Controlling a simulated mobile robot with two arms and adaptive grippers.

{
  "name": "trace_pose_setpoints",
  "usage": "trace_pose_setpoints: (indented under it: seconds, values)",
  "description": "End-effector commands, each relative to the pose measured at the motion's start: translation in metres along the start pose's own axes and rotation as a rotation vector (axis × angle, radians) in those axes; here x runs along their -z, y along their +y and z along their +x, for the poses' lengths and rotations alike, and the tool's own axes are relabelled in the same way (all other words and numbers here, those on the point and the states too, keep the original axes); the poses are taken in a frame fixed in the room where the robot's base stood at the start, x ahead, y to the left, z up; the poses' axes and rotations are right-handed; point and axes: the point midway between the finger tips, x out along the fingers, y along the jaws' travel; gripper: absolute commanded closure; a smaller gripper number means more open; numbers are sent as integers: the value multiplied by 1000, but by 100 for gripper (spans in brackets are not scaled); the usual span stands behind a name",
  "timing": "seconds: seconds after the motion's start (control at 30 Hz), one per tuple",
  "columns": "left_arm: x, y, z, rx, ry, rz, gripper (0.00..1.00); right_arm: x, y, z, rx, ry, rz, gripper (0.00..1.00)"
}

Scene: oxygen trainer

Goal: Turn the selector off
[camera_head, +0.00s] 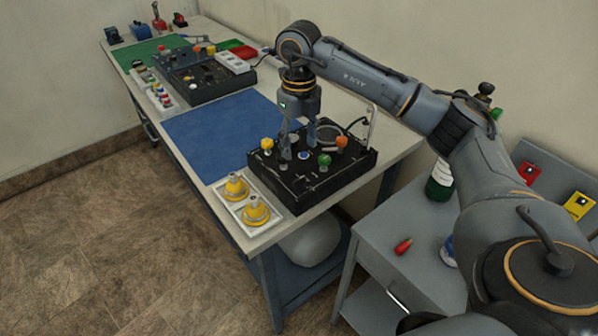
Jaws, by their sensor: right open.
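The oxygen trainer (318,190) is a black box with a dark sloping panel near the front end of the long bench. Its panel carries yellow, orange and green knobs, a round gauge and small dials. My right gripper (299,150) points down over the panel, open, with its fingers apart close above the controls. I cannot tell whether it touches anything. The selector cannot be told apart surely from the other controls, and part of the panel is hidden behind the fingers. My left gripper is not in view.
A white tray with two yellow fittings (256,211) stands at the bench's front end. A blue mat (215,135) lies behind the trainer. Another black control box (205,80) stands farther back. A grey side table (425,265) holds a red item (403,246) and a green bottle (438,185).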

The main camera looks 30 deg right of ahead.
Motion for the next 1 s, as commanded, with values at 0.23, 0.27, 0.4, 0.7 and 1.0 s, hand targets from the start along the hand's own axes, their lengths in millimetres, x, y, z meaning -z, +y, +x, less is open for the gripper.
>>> trace_pose_setpoints:
  seconds: [0.23,0.27,0.4,0.7,1.0]
  values:
    - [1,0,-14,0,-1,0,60,1,0,53,-1,4,-1,45]
    - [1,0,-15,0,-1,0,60,1,0,59,-2,5,-1,45]
    - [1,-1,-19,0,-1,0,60,1,1,81,-2,2,-2,45]
    - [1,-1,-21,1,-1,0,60,0,1,100,-3,-2,-3,45]
    - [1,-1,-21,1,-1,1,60,0,1,101,-3,-2,-3,64]
